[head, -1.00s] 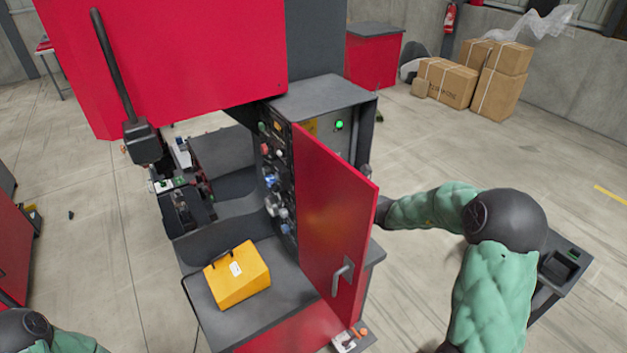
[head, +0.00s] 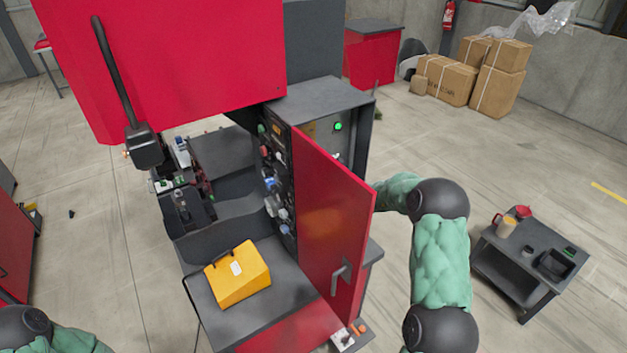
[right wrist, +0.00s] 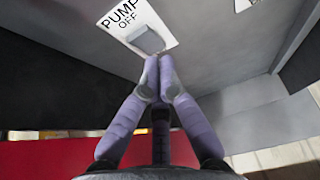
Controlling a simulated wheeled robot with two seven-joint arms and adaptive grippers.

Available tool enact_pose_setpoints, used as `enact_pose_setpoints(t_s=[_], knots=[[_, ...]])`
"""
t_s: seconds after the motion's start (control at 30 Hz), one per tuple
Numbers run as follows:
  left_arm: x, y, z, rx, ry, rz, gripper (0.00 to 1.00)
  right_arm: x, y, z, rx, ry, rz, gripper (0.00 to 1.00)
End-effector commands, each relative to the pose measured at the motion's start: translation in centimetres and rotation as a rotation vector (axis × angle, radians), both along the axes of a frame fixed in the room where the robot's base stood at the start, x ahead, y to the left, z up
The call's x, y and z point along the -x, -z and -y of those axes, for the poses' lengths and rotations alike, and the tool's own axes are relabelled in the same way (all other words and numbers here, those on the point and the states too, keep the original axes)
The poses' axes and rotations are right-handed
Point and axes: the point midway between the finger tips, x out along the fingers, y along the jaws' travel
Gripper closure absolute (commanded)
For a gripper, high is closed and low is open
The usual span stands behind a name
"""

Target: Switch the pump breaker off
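The pump breaker (right wrist: 150,41) is a small grey block on a white label reading PUMP and OFF, on a grey panel in the right wrist view. My right gripper (right wrist: 158,62) has its two purple-grey fingers together with nothing between them. Its tips are just below the breaker; I cannot tell whether they touch it. In the head view, the open red cabinet door (head: 325,215) hides my right gripper, and I cannot make out the breaker. A green light (head: 338,127) glows inside the cabinet (head: 322,92). My left gripper is out of view; only part of that arm shows at lower left.
The red door stands open between my camera and the right gripper. A yellow box (head: 238,278) sits on the grey ledge (head: 285,318) left of the door. A small grey table (head: 520,285) with cups stands at right. Boxes (head: 497,93) stand at the back right.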

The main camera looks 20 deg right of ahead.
Motion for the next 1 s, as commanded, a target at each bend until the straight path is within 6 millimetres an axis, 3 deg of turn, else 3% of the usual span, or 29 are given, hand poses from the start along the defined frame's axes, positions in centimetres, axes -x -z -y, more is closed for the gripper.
enact_pose_setpoints(t_s=[0.27,1.0], knots=[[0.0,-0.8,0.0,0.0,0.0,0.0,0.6,-1.6,-0.1,-0.2,-0.001,0.0,-0.002,1.0],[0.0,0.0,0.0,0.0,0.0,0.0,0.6,-2.5,-0.4,-0.4,0.0,-0.001,-0.009,1.0]])
